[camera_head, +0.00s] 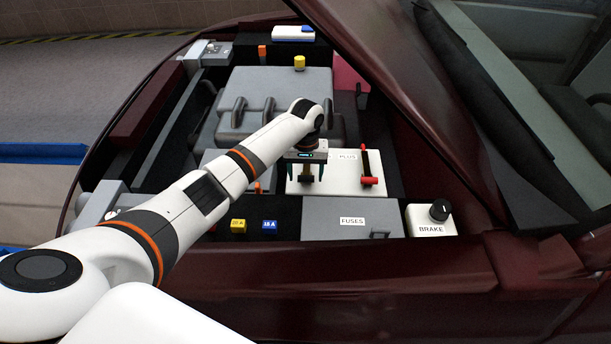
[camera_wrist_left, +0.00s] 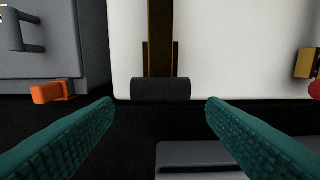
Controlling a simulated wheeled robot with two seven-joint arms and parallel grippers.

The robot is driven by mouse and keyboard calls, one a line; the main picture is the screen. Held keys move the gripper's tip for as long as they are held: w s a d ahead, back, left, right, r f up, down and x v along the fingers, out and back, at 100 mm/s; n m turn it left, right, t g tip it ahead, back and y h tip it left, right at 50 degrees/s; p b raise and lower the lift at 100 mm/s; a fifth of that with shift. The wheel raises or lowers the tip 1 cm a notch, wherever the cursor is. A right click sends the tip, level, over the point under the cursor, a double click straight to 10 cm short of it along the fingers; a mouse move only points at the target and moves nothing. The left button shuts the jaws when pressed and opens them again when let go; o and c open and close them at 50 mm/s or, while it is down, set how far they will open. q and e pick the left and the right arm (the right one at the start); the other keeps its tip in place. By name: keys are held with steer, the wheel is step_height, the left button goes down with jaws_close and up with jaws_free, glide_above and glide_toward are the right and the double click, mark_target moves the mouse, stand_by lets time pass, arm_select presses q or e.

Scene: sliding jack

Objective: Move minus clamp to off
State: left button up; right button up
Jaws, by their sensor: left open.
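The white battery box (camera_head: 342,184) sits in the engine bay and carries two clamps. The minus clamp (camera_head: 306,179) is on its left, partly hidden under my left gripper (camera_head: 306,175) in the head view. In the left wrist view the clamp shows as a brass lever (camera_wrist_left: 160,45) with a black cylindrical handle (camera_wrist_left: 160,89) at its near end. My left gripper's teal fingers (camera_wrist_left: 161,104) are open, one on each side of the handle and apart from it. The plus clamp with its red handle (camera_head: 367,181) stands to the right. Any minus label is hidden.
A grey fuses box (camera_head: 345,230) lies in front of the battery, with a brake reservoir (camera_head: 432,225) to its right. Yellow and blue fuses (camera_head: 254,225) sit at the left. The grey engine cover (camera_head: 270,90) is behind. The raised hood (camera_head: 400,80) borders the right.

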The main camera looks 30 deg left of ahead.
arm_select(q)
steer(key=shift+f, duration=0.9)
steer(key=shift+c, duration=0.5)
